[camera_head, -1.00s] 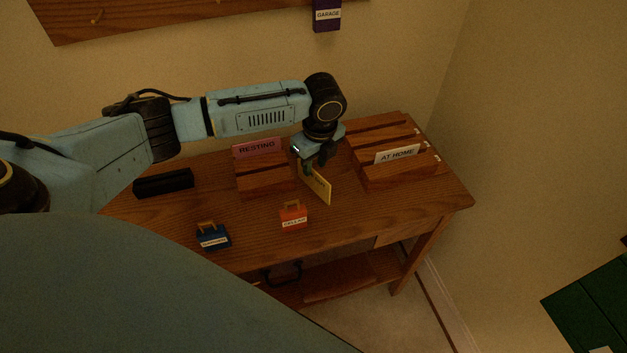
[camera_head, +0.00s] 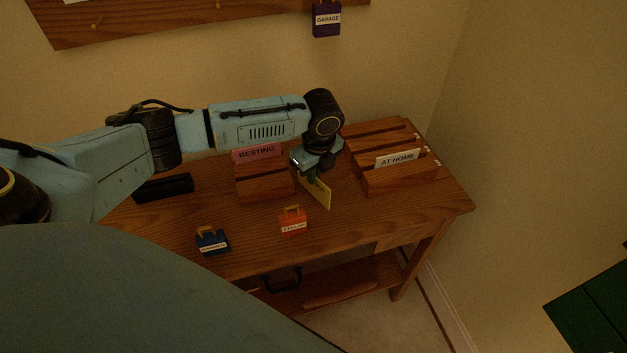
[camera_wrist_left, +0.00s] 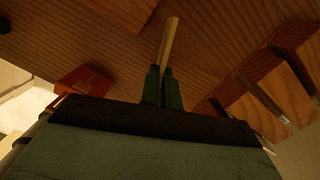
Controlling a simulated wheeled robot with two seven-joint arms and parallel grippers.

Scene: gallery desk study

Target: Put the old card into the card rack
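My left gripper (camera_head: 314,178) is shut on a yellow card (camera_head: 319,194) and holds it over the desk between two wooden racks. The card's print is too small to read. In the left wrist view the yellow card (camera_wrist_left: 169,40) stands edge-on between the green fingers (camera_wrist_left: 163,88). The right wooden rack (camera_head: 371,181) has several slots and holds a white card (camera_head: 397,158) reading "AT HOME". The left wooden rack (camera_head: 262,188) holds a pink card (camera_head: 257,152) reading "RESTING". I cannot tell whether the yellow card touches the desktop. My right gripper is out of view.
An orange tag (camera_head: 292,222) and a blue tag (camera_head: 212,242) are near the front of the wooden desk (camera_head: 345,228). A black block (camera_head: 163,188) is at the left. A purple "GARAGE" tag (camera_head: 327,19) hangs on the wall board. The desk's front right is clear.

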